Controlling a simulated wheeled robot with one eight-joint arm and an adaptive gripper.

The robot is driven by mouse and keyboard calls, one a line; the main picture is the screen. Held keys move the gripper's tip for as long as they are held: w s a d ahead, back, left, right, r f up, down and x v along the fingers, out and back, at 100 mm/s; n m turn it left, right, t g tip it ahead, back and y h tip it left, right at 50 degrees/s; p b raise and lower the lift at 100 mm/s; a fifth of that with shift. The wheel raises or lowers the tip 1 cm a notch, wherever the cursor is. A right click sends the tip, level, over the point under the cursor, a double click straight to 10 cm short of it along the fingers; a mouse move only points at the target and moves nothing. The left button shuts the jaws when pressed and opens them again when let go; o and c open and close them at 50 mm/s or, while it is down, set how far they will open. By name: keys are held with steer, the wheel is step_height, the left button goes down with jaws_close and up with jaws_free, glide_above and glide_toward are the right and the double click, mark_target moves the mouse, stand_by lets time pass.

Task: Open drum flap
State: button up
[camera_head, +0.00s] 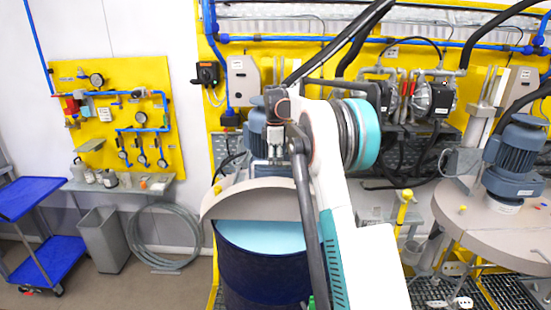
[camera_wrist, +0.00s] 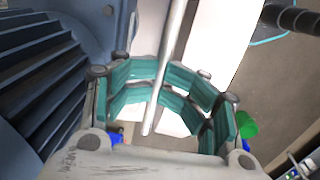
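In the head view the dark blue drum (camera_head: 262,272) stands at the centre, partly behind my arm. Light blue liquid shows in its open front part. A beige curved cover piece, seemingly the flap (camera_head: 232,201), stands raised behind this opening. In the wrist view my gripper (camera_wrist: 160,85) has teal pads on both sides of a slim metal bar (camera_wrist: 172,42) and appears shut on it. The bar looks like a handle; its join to the flap is not visible. In the head view my fingers are hidden behind my wrist and arm.
A blue finned motor (camera_wrist: 45,75) stands close on the left in the wrist view. A second drum cover (camera_head: 500,222) with a motor (camera_head: 517,155) is at the right. A grey bin (camera_head: 103,240) and blue cart (camera_head: 55,250) stand left. Yellow frame and hoses fill the back.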

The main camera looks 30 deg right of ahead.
steer(key=shift+s+d+r, duration=0.1)
steer(key=shift+d, duration=0.05)
steer(key=shift+w+d+f, duration=0.15)
steer(key=shift+w+f, duration=0.05)
steer(key=shift+w, duration=0.1)
steer(key=shift+s+r, duration=0.1)
steer(key=shift+r, duration=0.05)
step_height(320, 180, up, 12)
steer(key=shift+s+a, duration=0.25)
stand_by(0.5)
stand_by(0.4)
